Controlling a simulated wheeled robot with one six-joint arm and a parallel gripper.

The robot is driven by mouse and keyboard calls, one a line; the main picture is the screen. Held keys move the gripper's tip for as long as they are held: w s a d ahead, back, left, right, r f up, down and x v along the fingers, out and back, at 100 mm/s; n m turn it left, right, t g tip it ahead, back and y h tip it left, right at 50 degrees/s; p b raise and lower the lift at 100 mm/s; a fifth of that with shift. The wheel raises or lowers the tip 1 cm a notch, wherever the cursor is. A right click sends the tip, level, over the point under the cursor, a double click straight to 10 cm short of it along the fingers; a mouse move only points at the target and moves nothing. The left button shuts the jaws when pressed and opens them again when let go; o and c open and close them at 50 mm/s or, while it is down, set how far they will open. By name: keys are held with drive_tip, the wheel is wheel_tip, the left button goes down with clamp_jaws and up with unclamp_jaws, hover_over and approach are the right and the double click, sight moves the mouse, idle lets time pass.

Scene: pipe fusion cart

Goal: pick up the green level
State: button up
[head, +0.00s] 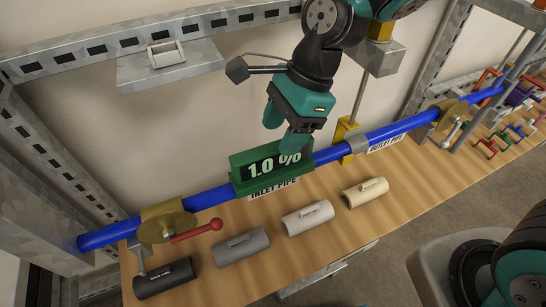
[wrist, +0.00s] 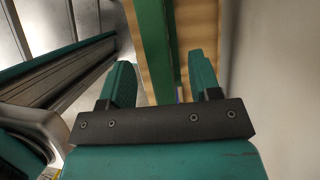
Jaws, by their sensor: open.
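The green level (head: 262,168), with a dark display reading 1.0 %, sits on the blue inlet pipe (head: 208,198). My gripper (head: 285,130) is open just above the level, with one finger close to its top right. In the wrist view the level shows as a green strip (wrist: 153,45) running between the two open fingers of my gripper (wrist: 163,75). I cannot tell whether a finger touches it. The part of the level behind the finger is hidden.
Dark, grey, light grey and cream half-pipe pieces (head: 307,217) lie on the wooden bench (head: 335,240) in front of the pipe. A brass valve with a red handle (head: 197,232) is at the left. A metal rail (head: 140,42) runs behind. Small coloured clamps (head: 486,148) stand at the right.

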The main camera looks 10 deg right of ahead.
sight(274, 147)
drive_tip(key=x, duration=0.3)
drive_tip(key=p+x, duration=0.1)
drive_tip(key=x, duration=0.1)
drive_tip(key=shift+s+a+f, duration=0.25)
drive_tip(key=shift+a+f, duration=0.05)
drive_tip(key=shift+c, duration=0.2)
clamp_jaws()
